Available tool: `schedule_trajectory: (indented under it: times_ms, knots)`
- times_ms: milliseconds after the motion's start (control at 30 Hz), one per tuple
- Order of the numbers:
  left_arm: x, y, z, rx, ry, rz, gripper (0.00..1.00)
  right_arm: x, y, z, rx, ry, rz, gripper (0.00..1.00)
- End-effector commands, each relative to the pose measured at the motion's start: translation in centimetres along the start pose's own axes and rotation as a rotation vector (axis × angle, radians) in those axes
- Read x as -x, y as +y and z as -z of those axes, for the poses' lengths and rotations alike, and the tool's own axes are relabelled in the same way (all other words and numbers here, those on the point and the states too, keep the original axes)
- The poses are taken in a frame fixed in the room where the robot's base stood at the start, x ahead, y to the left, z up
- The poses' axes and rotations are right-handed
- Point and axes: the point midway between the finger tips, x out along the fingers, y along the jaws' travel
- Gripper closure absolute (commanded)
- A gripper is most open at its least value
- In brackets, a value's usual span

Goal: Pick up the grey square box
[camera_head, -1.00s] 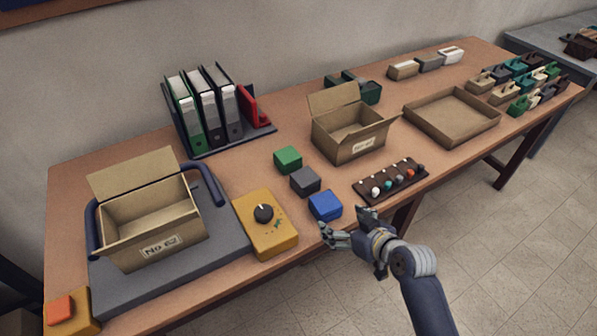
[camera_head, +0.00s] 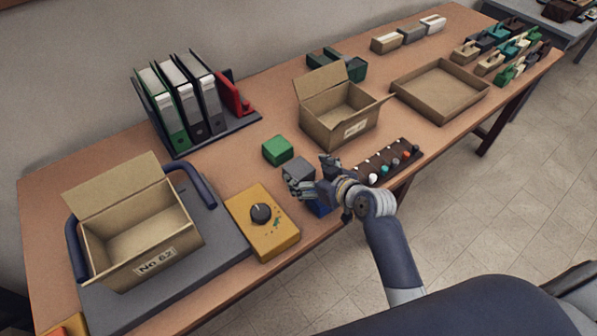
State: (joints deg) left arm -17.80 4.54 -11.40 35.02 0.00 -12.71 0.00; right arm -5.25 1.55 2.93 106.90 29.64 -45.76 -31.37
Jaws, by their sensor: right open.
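The grey square box (camera_head: 298,167) sits on the wooden table, between a green box (camera_head: 278,150) and a blue box (camera_head: 318,209). My right gripper (camera_head: 309,174) is open at the grey box. One finger overlaps the box's near left side and the other is at its right. I cannot tell whether the fingers touch it. The gripper hides the box's lower front and most of the blue box. My left gripper is not in view.
A yellow box with a black knob (camera_head: 261,229) stands left of the gripper. A dark rack with coloured knobs (camera_head: 391,163) lies to the right. An open carton (camera_head: 340,110) stands behind, and another carton (camera_head: 140,235) stands at left. Binders (camera_head: 180,105) stand at the back.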

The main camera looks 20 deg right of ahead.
Motion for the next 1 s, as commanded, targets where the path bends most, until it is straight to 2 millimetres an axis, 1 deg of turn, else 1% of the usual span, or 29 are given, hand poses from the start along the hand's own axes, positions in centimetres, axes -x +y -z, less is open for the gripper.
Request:
schedule_trajectory:
  times_ms: [167, 300, 400, 500, 600, 800, 833, 867, 900, 967, 1000]
  knots:
    - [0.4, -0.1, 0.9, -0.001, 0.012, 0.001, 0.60, -1.3, 0.0, 0.1, -0.003, -0.001, 0.001, 0.17]
    - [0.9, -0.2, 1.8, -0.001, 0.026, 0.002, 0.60, -3.0, 0.1, 0.2, -0.004, -0.001, 0.001, 0.17]
    - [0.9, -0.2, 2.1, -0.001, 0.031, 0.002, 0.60, -4.1, 0.2, 0.1, -0.002, 0.000, 0.000, 0.17]
    - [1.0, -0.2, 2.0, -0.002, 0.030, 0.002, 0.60, -4.9, 0.2, 0.0, -0.001, -0.001, 0.001, 0.17]
    - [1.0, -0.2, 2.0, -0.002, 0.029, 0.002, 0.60, -5.2, 0.2, 0.0, -0.001, 0.000, 0.000, 0.17]
    - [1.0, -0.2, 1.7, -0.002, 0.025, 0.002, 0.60, -5.2, 0.2, 0.0, -0.001, 0.000, 0.000, 0.17]
    - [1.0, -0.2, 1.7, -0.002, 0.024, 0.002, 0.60, -5.2, 0.2, 0.0, -0.001, 0.000, 0.000, 0.19]
    - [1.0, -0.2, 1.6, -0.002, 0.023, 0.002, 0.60, -5.2, 0.2, 0.0, -0.001, 0.000, 0.000, 0.26]
    - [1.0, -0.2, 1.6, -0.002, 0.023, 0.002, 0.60, -5.2, 0.2, 0.0, -0.001, 0.000, 0.000, 0.35]
    - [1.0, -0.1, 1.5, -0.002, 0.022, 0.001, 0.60, -5.2, 0.2, 0.0, -0.001, -0.001, 0.000, 0.48]
    - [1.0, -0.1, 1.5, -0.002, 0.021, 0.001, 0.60, -5.2, 0.2, 0.0, -0.001, -0.001, 0.000, 0.58]
